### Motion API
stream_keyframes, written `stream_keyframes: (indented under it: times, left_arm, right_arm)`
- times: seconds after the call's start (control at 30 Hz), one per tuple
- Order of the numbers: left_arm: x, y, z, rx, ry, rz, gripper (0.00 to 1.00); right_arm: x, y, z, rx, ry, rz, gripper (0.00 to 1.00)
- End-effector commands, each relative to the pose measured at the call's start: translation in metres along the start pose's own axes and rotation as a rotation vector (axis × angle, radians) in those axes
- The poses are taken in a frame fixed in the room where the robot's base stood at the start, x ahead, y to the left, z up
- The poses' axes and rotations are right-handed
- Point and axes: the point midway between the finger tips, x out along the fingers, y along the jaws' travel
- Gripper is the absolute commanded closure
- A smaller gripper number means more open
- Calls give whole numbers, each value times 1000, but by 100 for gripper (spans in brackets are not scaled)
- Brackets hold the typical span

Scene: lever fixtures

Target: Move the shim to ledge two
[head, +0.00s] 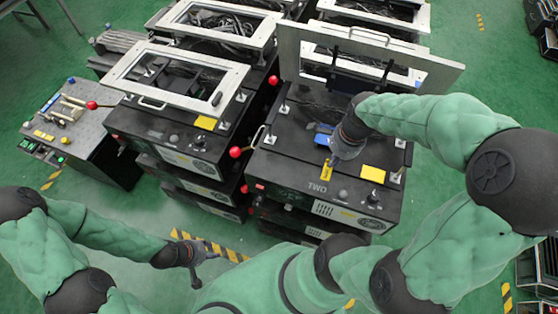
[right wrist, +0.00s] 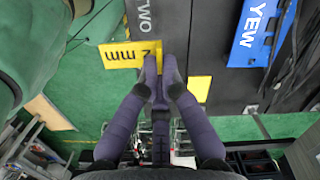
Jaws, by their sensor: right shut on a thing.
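The shim is a yellow plate marked "2 mm" (right wrist: 125,54), which also shows in the head view (head: 326,171). My right gripper (right wrist: 160,72) is shut on one end of it. In the head view the right gripper (head: 337,155) is over the front part of the black fixture marked TWO (head: 270,168), with the shim close to that lettering. I cannot tell whether the shim touches the surface. My left gripper (head: 204,262) is empty and looks open, low in front of the fixtures, near the striped floor tape.
Fixture TWO's framed lid (head: 440,75) stands raised behind my right gripper. A blue piece marked YEW (right wrist: 250,35) lies on this fixture. Another yellow plate (head: 373,173) lies to the right. A neighbouring fixture (head: 160,125) has red-knobbed levers. A grey bench (head: 75,125) stands left.

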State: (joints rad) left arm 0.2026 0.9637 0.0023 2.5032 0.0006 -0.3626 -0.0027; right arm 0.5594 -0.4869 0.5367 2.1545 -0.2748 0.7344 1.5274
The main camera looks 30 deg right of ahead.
Motion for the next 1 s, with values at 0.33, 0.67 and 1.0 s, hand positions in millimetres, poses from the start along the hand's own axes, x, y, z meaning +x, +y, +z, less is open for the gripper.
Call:
stream_keyframes:
  times: [0.33,0.67,1.0]
  left_arm:
    - [21,-8,0,0,-1,0,60]
    - [41,-15,-1,0,-1,0,60]
    - [48,-17,-2,0,0,0,60]
  right_arm:
    - [42,-42,50,-10,-1,2,100]
    - [93,-70,82,-5,0,2,100]
    - [113,-80,92,-6,0,1,100]
